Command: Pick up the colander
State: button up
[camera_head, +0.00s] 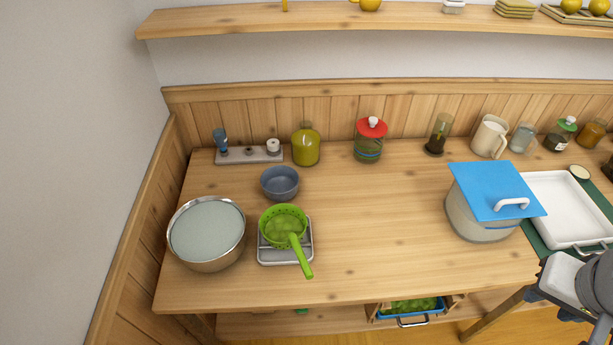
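The green colander (283,225) sits on a small grey scale-like stand (272,256) at the left front of the wooden table. Its long green handle (301,258) points toward the front edge and slightly right. Something pale green shows inside its bowl. My gripper (567,303) is at the lower right corner of the view, far from the colander and partly cut off by the frame. I cannot tell whether its fingers are open or shut.
A metal bowl (207,262) stands left of the colander and a blue-grey bowl (280,183) behind it. A pot with a blue lid (496,191) and a white tray (560,212) stand at right. Several jars line the back. The table's middle (385,225) is clear.

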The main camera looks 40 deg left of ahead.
aim_at(284, 226)
jog(key=u, duration=1.7)
jog(key=k, duration=0.75)
jog(key=z, duration=0.25)
jog(key=i, duration=0.35)
